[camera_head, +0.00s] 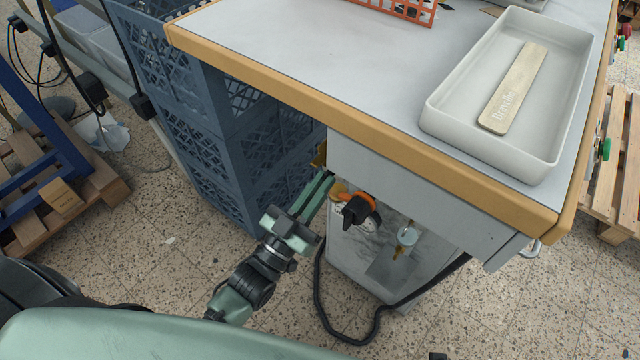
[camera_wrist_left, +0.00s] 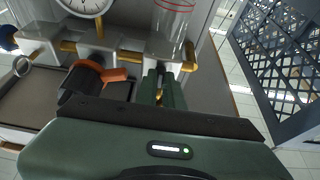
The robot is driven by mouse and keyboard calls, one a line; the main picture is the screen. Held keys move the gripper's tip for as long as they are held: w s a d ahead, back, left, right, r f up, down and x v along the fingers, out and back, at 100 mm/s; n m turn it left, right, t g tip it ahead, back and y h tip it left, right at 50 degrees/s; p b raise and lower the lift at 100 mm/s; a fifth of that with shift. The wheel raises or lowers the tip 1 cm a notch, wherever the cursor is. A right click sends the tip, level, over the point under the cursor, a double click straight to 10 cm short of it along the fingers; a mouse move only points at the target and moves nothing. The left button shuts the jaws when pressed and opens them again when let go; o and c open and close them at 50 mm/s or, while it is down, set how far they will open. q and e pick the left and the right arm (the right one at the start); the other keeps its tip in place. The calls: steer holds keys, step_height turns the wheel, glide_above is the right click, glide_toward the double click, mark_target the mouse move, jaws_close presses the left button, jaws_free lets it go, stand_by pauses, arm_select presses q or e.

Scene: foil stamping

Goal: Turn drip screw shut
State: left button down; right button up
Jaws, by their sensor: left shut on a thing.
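My left gripper (camera_head: 326,180) reaches under the table's front edge to the air unit (camera_head: 345,258). In the left wrist view its two green fingers (camera_wrist_left: 162,80) are close together, shut on a small brass-coloured part, the drip screw (camera_wrist_left: 159,96), below a clear bowl (camera_wrist_left: 172,28) with red marks. The fingers hide most of the screw. A black valve body with an orange lever (camera_head: 358,197) sits just right of the gripper; the lever (camera_wrist_left: 115,74) also shows in the left wrist view. My right gripper is not in view.
A round gauge (camera_wrist_left: 84,4) is beside the bowl. Stacked blue crates (camera_head: 205,150) stand left of the gripper. A black hose (camera_head: 322,300) loops below the unit.

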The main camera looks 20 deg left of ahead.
arm_select(q)
steer(key=c, duration=1.8)
jaws_free()
steer(key=shift+w+r, duration=0.1)
steer(key=v, duration=0.8)
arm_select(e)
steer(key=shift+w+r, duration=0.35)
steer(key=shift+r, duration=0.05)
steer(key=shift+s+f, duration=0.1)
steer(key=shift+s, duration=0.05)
